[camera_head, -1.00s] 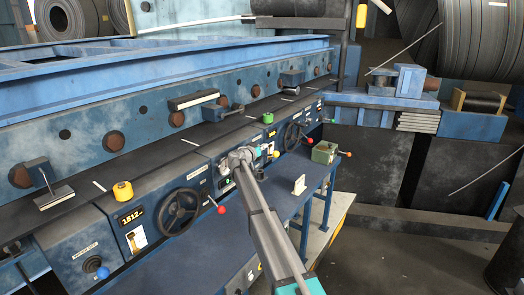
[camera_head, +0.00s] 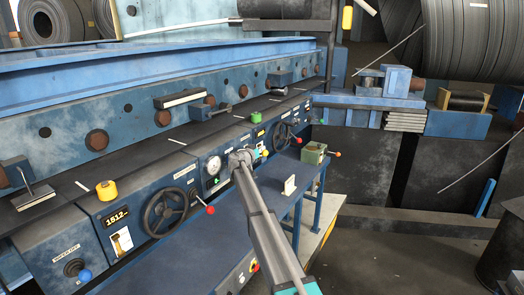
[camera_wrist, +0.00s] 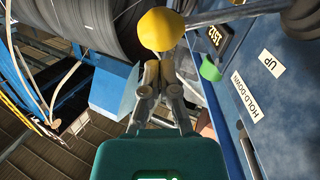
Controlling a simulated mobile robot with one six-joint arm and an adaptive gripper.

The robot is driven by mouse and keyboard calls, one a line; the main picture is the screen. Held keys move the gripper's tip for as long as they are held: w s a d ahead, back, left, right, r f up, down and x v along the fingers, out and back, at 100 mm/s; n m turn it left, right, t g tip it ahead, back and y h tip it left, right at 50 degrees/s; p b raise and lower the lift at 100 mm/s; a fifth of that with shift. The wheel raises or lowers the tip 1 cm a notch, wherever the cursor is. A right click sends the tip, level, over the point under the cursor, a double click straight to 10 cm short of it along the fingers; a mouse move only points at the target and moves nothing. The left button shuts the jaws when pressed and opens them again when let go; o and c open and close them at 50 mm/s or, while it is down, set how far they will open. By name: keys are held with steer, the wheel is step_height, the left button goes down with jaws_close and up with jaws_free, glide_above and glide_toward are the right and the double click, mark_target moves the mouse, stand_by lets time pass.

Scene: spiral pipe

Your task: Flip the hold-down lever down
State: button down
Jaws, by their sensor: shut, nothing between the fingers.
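The lever with a yellow ball knob (camera_wrist: 162,29) shows at the top of the wrist view. Its metal rod (camera_wrist: 228,13) runs right to a dark hub at the frame's edge. The panel beside it carries a "HOLD-DOWN" label (camera_wrist: 244,96) and an "UP" label (camera_wrist: 270,64). My gripper (camera_wrist: 160,65) is shut and empty, with its fingertips just below the knob in the picture; I cannot tell whether they touch it. In the head view, my gripper (camera_head: 241,156) is in front of the control panel, left of a small yellow knob (camera_head: 265,153), and hides part of the panel.
A handwheel (camera_head: 165,212) and a red-knobbed lever (camera_head: 210,210) stand left of my gripper. A second handwheel (camera_head: 282,136) is farther back. A green box (camera_head: 313,153) and a small white block (camera_head: 289,185) sit on the blue bench. A gauge (camera_head: 213,166) is on the panel.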

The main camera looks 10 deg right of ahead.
stand_by(0.3)
steer(key=shift+s+d+f+m+b, duration=0.1)
steer(key=shift+d+f+m+b, duration=0.15)
steer(key=shift+f+m+b, duration=0.05)
stand_by(0.3)
